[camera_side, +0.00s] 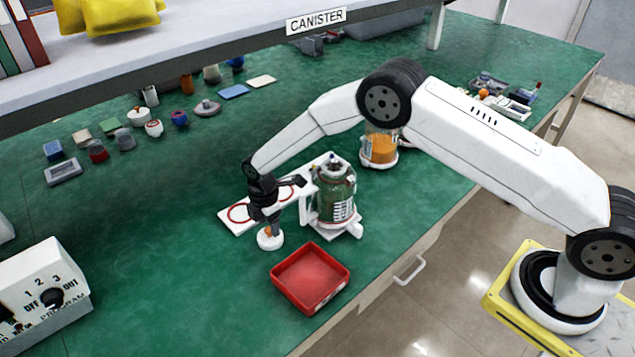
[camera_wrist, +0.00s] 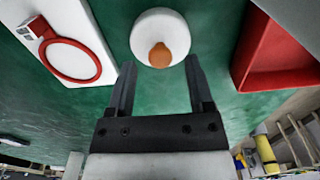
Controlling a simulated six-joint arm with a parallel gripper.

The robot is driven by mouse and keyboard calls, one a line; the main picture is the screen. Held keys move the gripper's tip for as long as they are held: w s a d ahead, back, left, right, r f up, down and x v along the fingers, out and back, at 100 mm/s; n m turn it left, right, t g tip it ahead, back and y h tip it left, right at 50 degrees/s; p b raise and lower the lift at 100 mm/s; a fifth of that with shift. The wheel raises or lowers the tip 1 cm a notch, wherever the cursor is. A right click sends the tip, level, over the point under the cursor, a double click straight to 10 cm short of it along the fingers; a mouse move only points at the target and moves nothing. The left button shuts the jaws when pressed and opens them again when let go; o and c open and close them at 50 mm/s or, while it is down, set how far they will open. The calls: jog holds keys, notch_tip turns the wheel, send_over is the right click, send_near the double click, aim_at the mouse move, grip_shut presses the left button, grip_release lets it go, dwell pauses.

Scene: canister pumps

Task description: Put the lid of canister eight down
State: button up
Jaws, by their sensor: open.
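A white round lid with an orange knob (camera_side: 270,240) appears to rest flat on the green bench, in front of the white plate with red rings (camera_side: 228,222). My gripper (camera_side: 268,224) points down just above the lid. In the wrist view the lid (camera_wrist: 160,25) is beyond my fingertips, its orange knob (camera_wrist: 160,53) between them. My gripper (camera_wrist: 160,62) is open, with a gap between each finger and the knob. A glass canister with green contents (camera_side: 334,196) stands in a white holder to the right; I cannot read its number.
An open red tray (camera_side: 310,280) lies empty to the lower right of the lid. A canister with orange contents (camera_side: 380,148) stands farther back. A white control box (camera_side: 45,290) is at lower left. Small jars and blocks are at the back left. The bench left of the lid is clear.

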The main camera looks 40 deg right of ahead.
aim_at(269, 229)
notch_tip(269, 229, up, 11)
dwell(0.5)
jog(key=shift+f, duration=0.1)
dwell(0.4)
jog(key=s+d+r+m+t, duration=0.1)
jog(key=s+d+r+m, duration=0.6)
jog(key=s+d+m, duration=0.55)
jog(key=s+m, duration=0.1)
jog(key=s, duration=0.4)
jog(key=s+d+m+t, duration=0.1)
jog(key=s+m, duration=0.3)
jog(key=s, duration=0.4)
jog(key=shift+s+d+r+t, duration=0.2)
jog(key=shift+d+r+t, duration=0.15)
jog(key=shift+d, duration=0.4)
jog(key=shift+w+m, duration=0.15)
jog(key=shift+m, duration=0.1)
jog(key=shift+c, duration=0.2)
